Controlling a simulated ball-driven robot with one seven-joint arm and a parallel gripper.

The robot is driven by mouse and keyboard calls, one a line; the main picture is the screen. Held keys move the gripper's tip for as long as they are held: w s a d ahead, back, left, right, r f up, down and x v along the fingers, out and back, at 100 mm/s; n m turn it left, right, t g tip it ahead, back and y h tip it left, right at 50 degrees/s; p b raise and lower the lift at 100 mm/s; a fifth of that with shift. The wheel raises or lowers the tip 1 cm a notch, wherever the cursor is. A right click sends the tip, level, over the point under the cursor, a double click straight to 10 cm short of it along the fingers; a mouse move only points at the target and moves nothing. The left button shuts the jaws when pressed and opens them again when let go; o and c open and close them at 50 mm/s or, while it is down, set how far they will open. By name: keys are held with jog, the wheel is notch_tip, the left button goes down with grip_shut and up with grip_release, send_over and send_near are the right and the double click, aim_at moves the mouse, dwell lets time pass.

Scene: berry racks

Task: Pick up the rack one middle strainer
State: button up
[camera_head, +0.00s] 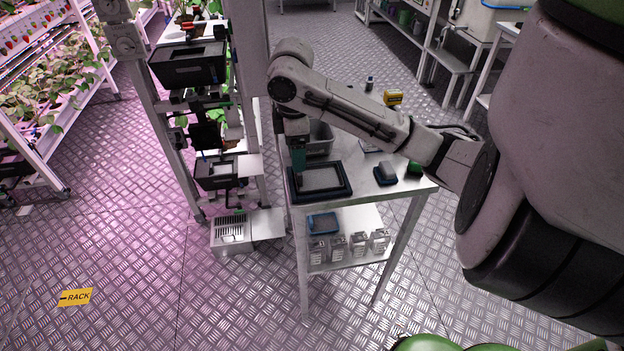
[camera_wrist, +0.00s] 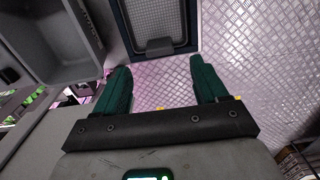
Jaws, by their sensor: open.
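A dark-framed tray with a pale mesh panel, which looks like a strainer (camera_head: 320,180), lies on the metal table. In the wrist view, a mesh panel in a dark frame with a small tab (camera_wrist: 158,46) shows at the top, beyond my fingertips. My gripper (camera_head: 298,160) has green fingers and hangs over the left end of this tray. In the wrist view my gripper (camera_wrist: 159,66) is open, with nothing between its fingers. Whether the fingers touch the frame cannot be told. The frames do not show which strainer is the rack's middle one.
A grey bin (camera_head: 320,132) stands behind the tray; it also shows in the wrist view (camera_wrist: 55,58). A rack with black tubs (camera_head: 188,72) stands left. A grey-blue block (camera_head: 385,173) lies at right. The lower shelf holds a blue tray (camera_head: 323,223) and several clear containers.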

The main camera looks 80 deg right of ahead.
aim_at(319, 174)
jog(key=f, duration=0.4)
jog(key=shift+s+d+p, duration=0.15)
jog(key=shift+s+p, duration=0.15)
jog(key=shift+s, duration=0.05)
jog(key=shift+f, duration=0.65)
jog(key=shift+c, duration=0.3)
jog(key=c, duration=1.1)
